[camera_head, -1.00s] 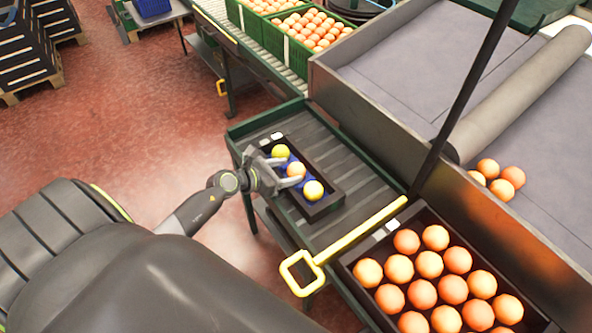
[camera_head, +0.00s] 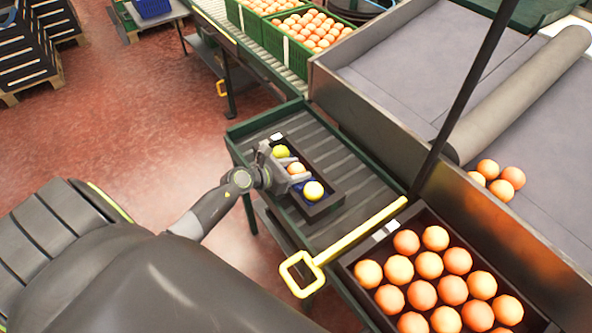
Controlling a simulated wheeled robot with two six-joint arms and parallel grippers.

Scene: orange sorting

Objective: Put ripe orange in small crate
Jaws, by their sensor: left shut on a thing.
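The small crate (camera_head: 322,208) is a narrow black tray with a blue insert, lying on the ribbed green-edged table. It holds a yellow-green fruit (camera_head: 281,151) at its far end and a yellow fruit (camera_head: 313,190) at its near end. Between them is an orange fruit (camera_head: 296,169), partly hidden by my left gripper (camera_head: 291,171). The left gripper is shut on this orange fruit, low over the crate's middle; whether the fruit touches the insert cannot be told. My right gripper is out of view.
A larger dark crate (camera_head: 350,268) full of oranges stands at the lower right. A yellow-handled bar (camera_head: 350,238) lies between the crates. Several loose oranges (camera_head: 502,180) rest on the grey sorting bed at right. Green crates of oranges (camera_head: 275,48) stand behind. Ribbed table right of the small crate is clear.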

